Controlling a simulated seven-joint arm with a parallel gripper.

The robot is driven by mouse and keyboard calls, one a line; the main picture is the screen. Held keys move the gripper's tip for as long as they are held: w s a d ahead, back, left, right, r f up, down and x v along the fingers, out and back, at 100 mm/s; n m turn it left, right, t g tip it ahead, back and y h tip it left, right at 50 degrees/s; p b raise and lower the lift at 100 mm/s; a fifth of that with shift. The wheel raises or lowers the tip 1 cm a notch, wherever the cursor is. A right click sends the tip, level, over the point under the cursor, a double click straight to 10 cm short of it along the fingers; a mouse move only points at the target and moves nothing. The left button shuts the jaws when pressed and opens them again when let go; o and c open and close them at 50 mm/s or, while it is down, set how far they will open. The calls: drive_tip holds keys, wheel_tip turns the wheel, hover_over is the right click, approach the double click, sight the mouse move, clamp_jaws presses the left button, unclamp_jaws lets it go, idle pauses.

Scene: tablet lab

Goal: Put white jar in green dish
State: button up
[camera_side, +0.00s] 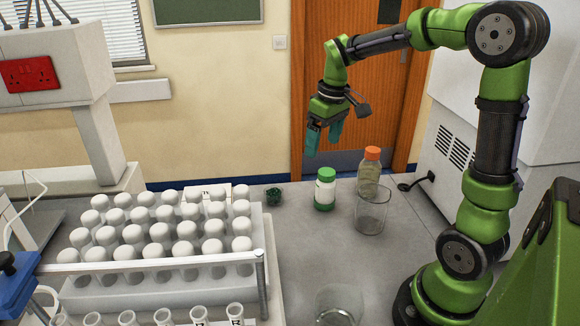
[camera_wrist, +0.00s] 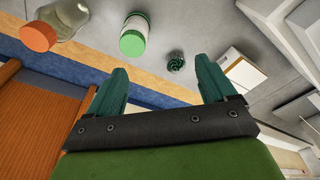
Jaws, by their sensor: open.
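The white jar (camera_side: 325,194) has a green lid and stands upright on the bench, left of the orange-capped bottle. It also shows at the top of the wrist view (camera_wrist: 135,24), lid towards the camera. A small dark green dish (camera_side: 273,196) sits on the bench to the left of the jar; in the wrist view (camera_wrist: 175,62) it lies right of the jar, and its inside is too small to make out clearly. My gripper (camera_side: 324,136) is open and empty, in the air above the jar and apart from it. Its teal fingers are spread in the wrist view (camera_wrist: 160,78).
An orange-capped bottle (camera_side: 369,178) and a clear glass beaker (camera_side: 371,212) stand close right of the jar. Another clear glass vessel (camera_side: 340,305) is at the front edge. A large rack of white-capped tubes (camera_side: 160,290) fills the left.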

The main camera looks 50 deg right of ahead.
drive_tip(key=s+a+r+m+t+y, duration=0.1)
drive_tip(key=s+a+t, duration=0.2)
drive_tip(key=s+a, duration=0.3)
drive_tip(key=s+a+r+m+t+y, duration=0.1)
drive_tip(key=s+a+r+m+t, duration=0.1)
drive_tip(key=s+a, duration=0.4)
drive_tip(key=a, duration=0.3)
drive_tip(key=shift+a+r+t, duration=0.2)
drive_tip(key=shift+r+t, duration=0.05)
drive_tip(key=shift+t, duration=0.15)
